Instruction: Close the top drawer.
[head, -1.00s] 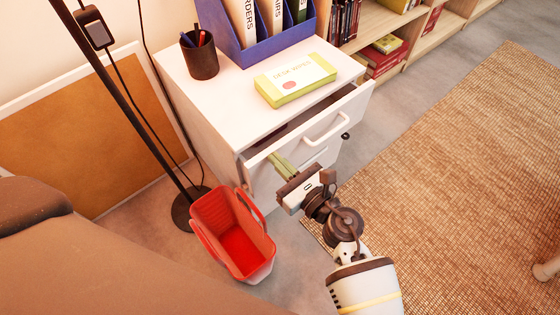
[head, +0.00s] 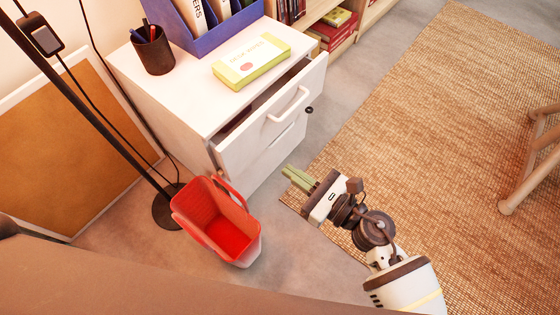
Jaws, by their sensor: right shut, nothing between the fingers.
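The white drawer cabinet (head: 168,112) stands left of centre. Its top drawer (head: 262,125) is pulled partly out, with a dark gap between its front and the cabinet top. The drawer has a white bar handle (head: 290,104). My right gripper (head: 287,171) has pale green fingers that are shut and empty. It is in front of the cabinet, to the lower right of the drawer front and apart from it. My left gripper is not in view.
A red basket (head: 190,205) stands on the floor by the cabinet's front corner. A lamp pole (head: 95,118) rises at the left. Desk wipes (head: 250,62), a pen cup (head: 155,58) and a blue file holder (head: 205,38) are on top. Bare floor and a rug (head: 430,120) lie right.

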